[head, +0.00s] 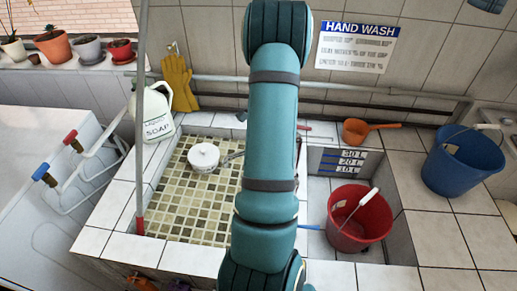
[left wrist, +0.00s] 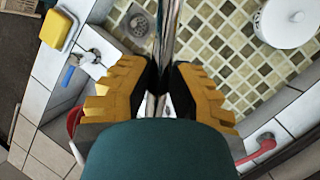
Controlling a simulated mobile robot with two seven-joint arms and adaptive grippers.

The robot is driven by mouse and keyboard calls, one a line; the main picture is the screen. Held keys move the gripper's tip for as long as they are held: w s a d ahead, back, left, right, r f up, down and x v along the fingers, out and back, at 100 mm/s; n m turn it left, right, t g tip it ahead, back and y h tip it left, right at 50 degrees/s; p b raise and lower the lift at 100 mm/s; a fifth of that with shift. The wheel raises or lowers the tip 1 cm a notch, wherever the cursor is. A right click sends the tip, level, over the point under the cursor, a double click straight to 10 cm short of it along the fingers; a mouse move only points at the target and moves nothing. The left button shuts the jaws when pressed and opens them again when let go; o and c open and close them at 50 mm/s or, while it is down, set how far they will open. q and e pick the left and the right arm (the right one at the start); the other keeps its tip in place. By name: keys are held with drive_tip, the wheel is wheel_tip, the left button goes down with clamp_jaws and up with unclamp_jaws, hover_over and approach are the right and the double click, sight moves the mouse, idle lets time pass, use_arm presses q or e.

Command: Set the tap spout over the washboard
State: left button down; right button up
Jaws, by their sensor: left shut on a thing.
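The tap spout (left wrist: 165,35) is a shiny metal pipe in the left wrist view. It runs up the picture from between the yellow toothed fingers of my left gripper (left wrist: 163,85), which is shut on it. Beyond the fingers the spout lies across the view of the mosaic basin floor, beside a round drain (left wrist: 138,22). I cannot make out a washboard in either view. My right gripper is not in view.
A white lidded pot (head: 204,157) stands in the mosaic basin (head: 180,215). A red bucket (head: 360,222) is in the right basin, and a blue bucket (head: 462,165) stands on the right ledge. A soap jug (head: 155,115) is at the back left. A yellow sponge (left wrist: 60,28) lies on the rim.

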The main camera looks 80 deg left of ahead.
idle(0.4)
use_arm(q)
drive_tip(key=c, duration=0.9)
unclamp_jaws()
drive_tip(key=shift+a+f, duration=0.1)
drive_tip(key=shift+a, duration=0.05)
drive_tip(key=shift+o, duration=0.2)
drive_tip(key=v, duration=1.2)
